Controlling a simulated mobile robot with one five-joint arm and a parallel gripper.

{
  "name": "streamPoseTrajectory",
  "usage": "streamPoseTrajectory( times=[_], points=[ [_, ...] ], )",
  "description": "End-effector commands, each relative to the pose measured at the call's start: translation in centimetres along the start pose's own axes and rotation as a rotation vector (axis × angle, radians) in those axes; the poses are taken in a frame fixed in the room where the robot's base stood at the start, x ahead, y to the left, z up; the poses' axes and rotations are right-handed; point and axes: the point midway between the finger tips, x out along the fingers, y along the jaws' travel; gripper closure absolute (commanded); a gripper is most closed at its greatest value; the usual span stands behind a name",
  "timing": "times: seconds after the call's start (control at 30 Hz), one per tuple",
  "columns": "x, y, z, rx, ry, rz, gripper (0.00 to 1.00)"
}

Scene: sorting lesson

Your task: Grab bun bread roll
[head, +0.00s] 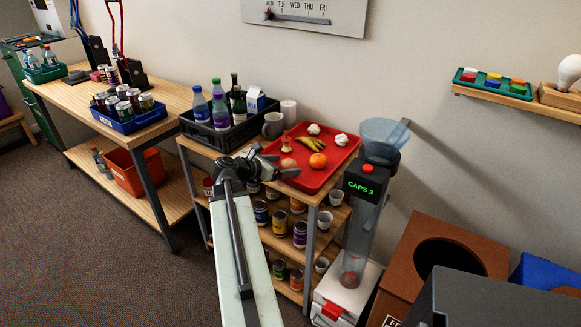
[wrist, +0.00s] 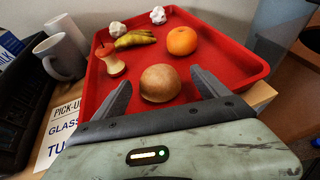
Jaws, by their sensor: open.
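The bun bread roll (wrist: 160,83) is round and golden brown. It lies on the red tray (wrist: 222,64), near the tray's front edge. My gripper (wrist: 160,90) is open, with one finger on either side of the bun in the wrist view and no clear contact. In the head view my gripper (head: 270,170) is at the tray's front left, and the bun (head: 288,163) shows just behind it, partly hidden. The red tray (head: 325,180) stands on top of a wooden shelf unit.
On the tray are an apple core (wrist: 110,60), bananas (wrist: 135,39), an orange (wrist: 182,41) and crumpled paper (wrist: 158,15). White mugs (wrist: 62,55) stand left of the tray. A dark bottle crate (head: 225,130) is further left. A clear tube labelled CAPS (head: 362,220) stands right.

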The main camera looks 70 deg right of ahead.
Motion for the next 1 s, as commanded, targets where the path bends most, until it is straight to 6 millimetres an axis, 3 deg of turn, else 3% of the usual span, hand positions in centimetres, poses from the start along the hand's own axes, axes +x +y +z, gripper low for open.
streamPoseTrajectory(
  times=[0.13, 0.37, 0.5, 0.6, 0.87, 1.0],
  points=[
    [2.7, 0.1, -0.2, 0.001, 0.0, -0.002, 0.15],
    [2.8, 0.1, 0.1, 0.0, -0.001, 0.001, 0.18],
    [2.8, 0.0, 0.1, 0.0, -0.001, 0.0, 0.57],
    [2.8, 0.0, 0.1, 0.0, -0.001, 0.0, 0.79],
    [2.7, 0.0, 0.3, 0.0, -0.001, 0.0, 0.8],
    [2.2, 0.0, 1.6, 0.0, -0.001, 0.0, 0.8]
  ],
)
